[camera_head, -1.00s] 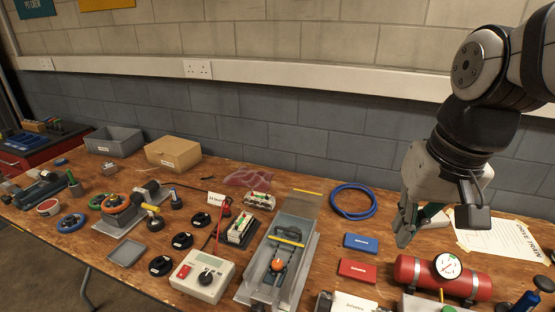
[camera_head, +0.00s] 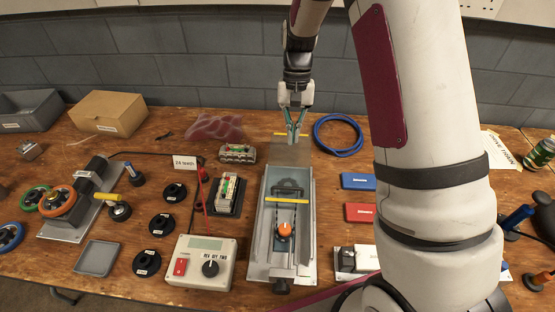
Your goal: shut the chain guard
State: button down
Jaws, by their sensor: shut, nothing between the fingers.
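The chain guard (camera_head: 284,153) is a clear panel with a yellow strip along its far edge. It is open, tilted up at the far end of a long grey metal tray (camera_head: 308,225). Inside the tray are a yellow bar (camera_head: 287,200), an orange knob (camera_head: 284,231) and dark parts, uncovered. My gripper (camera_head: 293,143) is shut and empty, pointing down at the guard's yellow edge. Its fingers overlap the strip in the picture; I cannot tell whether they touch it.
A control box (camera_head: 201,263) and a battery-like block (camera_head: 227,193) stand left of the tray. A blue cable coil (camera_head: 338,134) lies to the right of the guard. Blue (camera_head: 358,181) and red (camera_head: 360,212) boxes lie right of the tray. My arm hides much of the right side.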

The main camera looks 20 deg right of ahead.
aim_at(290, 184)
jog(key=p+x, duration=0.1)
jog(key=x, duration=0.9)
jog(key=shift+a+f, duration=0.1)
jog(key=shift+f, duration=0.15)
jog(key=s, duration=0.1)
jog(key=s+a+r+p, duration=0.1)
jog(key=shift+s+r, duration=0.1)
jog(key=shift+s, duration=0.2)
jog(key=shift+s+a, duration=0.2)
jog(key=shift+s, duration=0.3)
jog(key=s+a+p, duration=0.2)
jog(key=s, duration=0.2)
jog(key=s+a+p, duration=0.2)
jog(key=s, duration=0.3)
jog(key=s+a+p, duration=0.1)
jog(key=s+p, duration=0.1)
jog(key=s, duration=0.3)
jog(key=shift+s+a+r+p, duration=0.1)
jog(key=shift+a+p, duration=0.25)
jog(key=shift+a, duration=0.05)
jog(key=shift+s+a, duration=0.25)
jog(key=shift+s, duration=0.2)
